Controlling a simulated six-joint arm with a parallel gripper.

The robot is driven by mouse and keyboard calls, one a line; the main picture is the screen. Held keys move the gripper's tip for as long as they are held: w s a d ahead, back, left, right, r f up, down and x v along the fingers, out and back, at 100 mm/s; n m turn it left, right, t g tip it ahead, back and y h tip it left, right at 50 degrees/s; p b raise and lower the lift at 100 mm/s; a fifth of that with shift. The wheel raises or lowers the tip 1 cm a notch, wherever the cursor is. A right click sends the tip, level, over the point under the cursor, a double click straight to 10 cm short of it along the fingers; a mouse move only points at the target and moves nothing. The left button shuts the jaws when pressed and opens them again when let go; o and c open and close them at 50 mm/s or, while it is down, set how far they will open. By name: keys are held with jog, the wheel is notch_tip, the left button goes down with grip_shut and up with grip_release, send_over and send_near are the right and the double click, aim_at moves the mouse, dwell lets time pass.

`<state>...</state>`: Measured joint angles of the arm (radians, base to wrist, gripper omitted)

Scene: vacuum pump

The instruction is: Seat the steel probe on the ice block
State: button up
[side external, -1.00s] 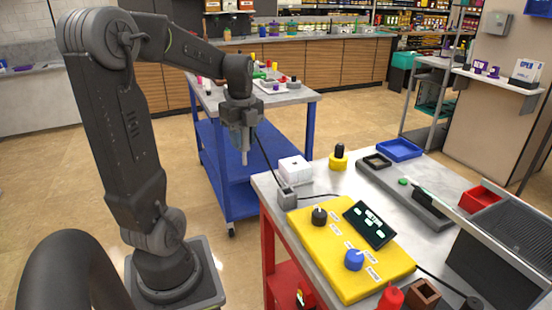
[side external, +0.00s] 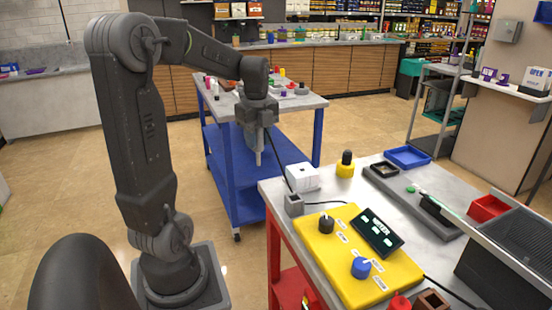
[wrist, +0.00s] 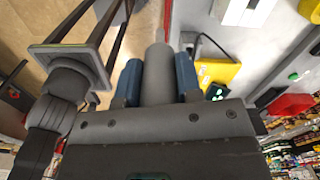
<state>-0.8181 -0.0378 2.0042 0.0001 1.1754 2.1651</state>
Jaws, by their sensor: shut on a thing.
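The steel probe (side external: 258,153) is a pale grey rod with a dark cable. My gripper (side external: 258,131) is shut on it and holds it upright in the air, left of the near table's edge. In the wrist view the probe (wrist: 158,72) shows between the blue fingertips of my gripper (wrist: 158,88). A white block (side external: 302,177), which looks like the ice block, sits on the table's back left corner, to the right of and lower in the picture than the probe. Part of a white block (wrist: 243,10) also shows at the wrist view's top edge. The two are apart.
A small grey holder (side external: 294,205) stands in front of the white block. A yellow panel (side external: 350,262) with black and blue knobs and a display (side external: 380,232) lies nearby. A yellow-black object (side external: 345,165) stands behind the block. A blue cart (side external: 232,175) stands behind my gripper.

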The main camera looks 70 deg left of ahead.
send_over(302, 178)
jog(key=w+a, duration=0.1)
jog(key=a, duration=0.3)
jog(key=w, duration=0.1)
jog(key=shift+d+f, duration=0.1)
jog(key=shift+f, duration=2.45)
jog(key=shift+f, duration=2.75)
jog(key=o, duration=1)
jog(key=shift+r, duration=0.1)
